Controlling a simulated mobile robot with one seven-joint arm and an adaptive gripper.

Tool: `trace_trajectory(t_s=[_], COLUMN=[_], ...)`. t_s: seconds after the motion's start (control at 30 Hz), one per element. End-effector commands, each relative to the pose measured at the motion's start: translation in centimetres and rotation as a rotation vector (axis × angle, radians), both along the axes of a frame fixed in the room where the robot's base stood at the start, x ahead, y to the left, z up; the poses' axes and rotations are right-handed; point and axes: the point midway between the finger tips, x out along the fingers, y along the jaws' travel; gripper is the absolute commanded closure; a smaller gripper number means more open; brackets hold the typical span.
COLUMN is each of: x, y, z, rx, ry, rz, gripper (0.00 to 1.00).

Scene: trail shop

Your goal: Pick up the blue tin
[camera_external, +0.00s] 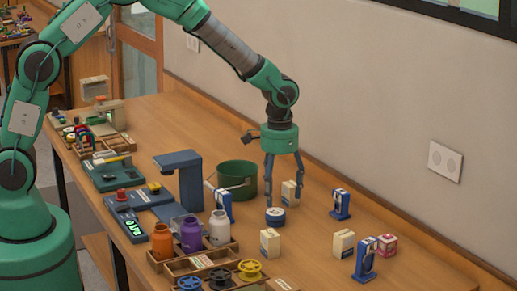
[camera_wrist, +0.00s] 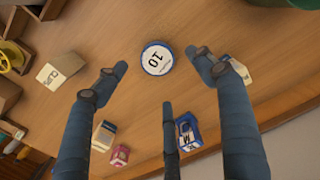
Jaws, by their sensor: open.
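The blue tin (camera_external: 275,215) is a small round tin with a blue rim and a white lid, standing on the wooden table. In the wrist view its lid (camera_wrist: 157,58) faces me and reads "10". My gripper (camera_external: 284,192) points down above the tin, its fingers spread. In the wrist view my gripper (camera_wrist: 160,75) is open and the tin lies between the fingertips, slightly beyond them. Nothing is held, and I see no contact with the tin.
A cream box (camera_external: 290,192) stands close behind the tin, and another cream box (camera_external: 270,243) is in front. A green bin (camera_external: 237,179) and a blue stand (camera_external: 222,202) are to the left. A blue holder (camera_external: 340,204) stands right. Bottles (camera_external: 219,229) stand front left.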

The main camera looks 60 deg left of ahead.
Motion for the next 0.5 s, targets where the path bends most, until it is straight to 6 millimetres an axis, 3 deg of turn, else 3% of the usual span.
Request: trace_trajectory(t_s=[0.17,0.5], x=[0.03,0.04], y=[0.00,0.00], z=[-1.37,-1.49], rx=[0.000,0.000], ry=[-0.001,-0.002], rz=[0.000,0.000], gripper=[0.30,0.30])
